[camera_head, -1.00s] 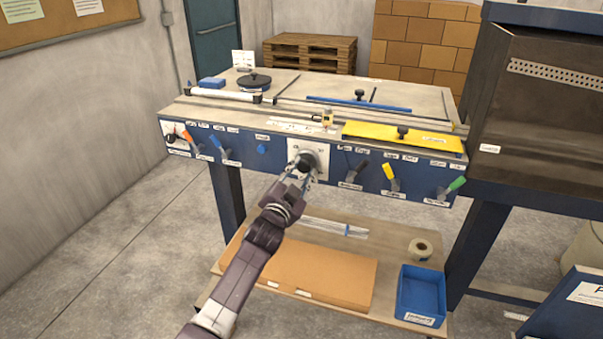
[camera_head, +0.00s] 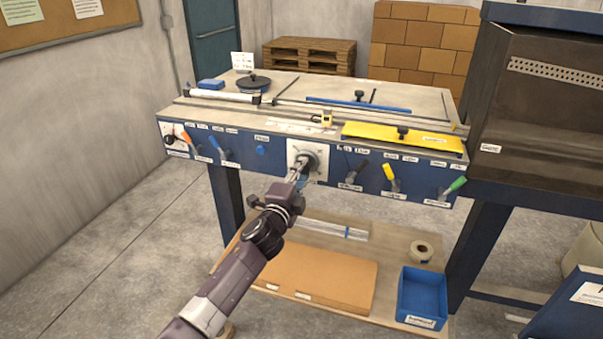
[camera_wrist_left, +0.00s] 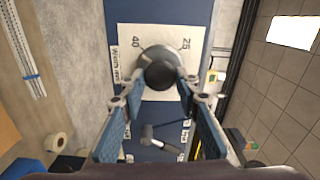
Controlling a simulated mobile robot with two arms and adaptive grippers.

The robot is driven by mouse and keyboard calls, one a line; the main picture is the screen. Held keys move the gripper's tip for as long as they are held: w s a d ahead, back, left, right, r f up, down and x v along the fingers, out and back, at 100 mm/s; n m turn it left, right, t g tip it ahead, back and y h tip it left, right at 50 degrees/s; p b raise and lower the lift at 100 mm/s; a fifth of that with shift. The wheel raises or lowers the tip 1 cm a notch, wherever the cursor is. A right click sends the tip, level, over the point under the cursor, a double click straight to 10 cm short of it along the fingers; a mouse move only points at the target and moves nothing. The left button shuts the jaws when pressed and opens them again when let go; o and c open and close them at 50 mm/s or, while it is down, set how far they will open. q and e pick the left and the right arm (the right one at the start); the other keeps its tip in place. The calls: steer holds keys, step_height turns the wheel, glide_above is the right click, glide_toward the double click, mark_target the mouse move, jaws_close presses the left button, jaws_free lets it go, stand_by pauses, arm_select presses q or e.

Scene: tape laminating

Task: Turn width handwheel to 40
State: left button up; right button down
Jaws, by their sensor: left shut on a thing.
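The width handwheel (camera_head: 307,157) is a dark round wheel with a grey hub on a white plate (camera_head: 321,147) in the middle of the blue front panel. My left gripper (camera_head: 299,174) reaches it from below left and is shut on it. In the left wrist view the wheel's dark knob (camera_wrist_left: 159,75) sits between the fingertips of the left gripper (camera_wrist_left: 160,88). The plate there bears the marks 40 (camera_wrist_left: 135,41) and 25 (camera_wrist_left: 186,43), on either side of the wheel. I cannot make out a pointer. My right gripper is not in view.
A yellow plate (camera_head: 400,137) lies on the bench top. The lower shelf holds cardboard (camera_head: 318,275) and a blue bin (camera_head: 424,296).

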arm_select(q)
steer(key=shift+f+m, duration=0.15)
steer(key=shift+m, duration=0.45)
steer(key=o, duration=1.2)
steer(key=shift+c, duration=0.2)
steer(key=v, duration=1.2)
